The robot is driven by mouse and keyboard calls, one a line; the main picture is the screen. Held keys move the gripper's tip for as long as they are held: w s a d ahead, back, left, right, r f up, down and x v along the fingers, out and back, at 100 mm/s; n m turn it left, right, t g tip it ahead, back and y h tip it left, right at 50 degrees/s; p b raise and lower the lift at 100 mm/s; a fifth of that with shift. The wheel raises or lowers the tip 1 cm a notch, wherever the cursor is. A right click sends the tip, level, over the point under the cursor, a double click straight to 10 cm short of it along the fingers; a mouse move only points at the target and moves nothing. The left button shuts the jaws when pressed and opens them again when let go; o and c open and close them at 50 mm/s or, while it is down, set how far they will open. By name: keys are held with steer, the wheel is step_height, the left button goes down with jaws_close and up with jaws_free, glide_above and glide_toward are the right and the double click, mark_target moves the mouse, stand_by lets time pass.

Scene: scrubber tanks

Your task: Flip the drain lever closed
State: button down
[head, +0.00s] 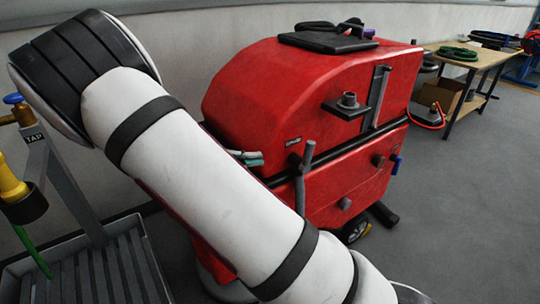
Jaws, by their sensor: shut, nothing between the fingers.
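The red scrubber machine (300,85) stands in the middle of the head view. A small blue lever (397,165) sticks out at the right edge of its lower tank, just right of a dark round fitting (378,160). It looks like the drain lever, and it is roughly upright with a slight tilt. It is too small to tell whether it is open or closed. My white arm crosses the front of the view from upper left to lower right and hides the machine's lower left. My gripper is not in view.
A grated stand with a tap (14,98) marked TAP and a yellow fitting (10,185) is at the left. A wooden table (480,60) with a green coiled hose (457,53) stands at the back right.

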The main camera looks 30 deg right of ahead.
mark_target(306, 148)
steer(key=x, duration=1.3)
steer(key=shift+s+d+r+y+p, duration=0.1)
steer(key=shift+d+r+y+p, duration=0.55)
steer(key=shift+y+p, duration=0.4)
steer(key=shift+d+f+n+y+p, duration=0.1)
steer(key=shift+d+n+y+p, duration=0.2)
steer(key=shift+d+y+p, duration=0.35)
steer(key=shift+f+y, duration=0.15)
steer(key=shift+y, duration=0.35)
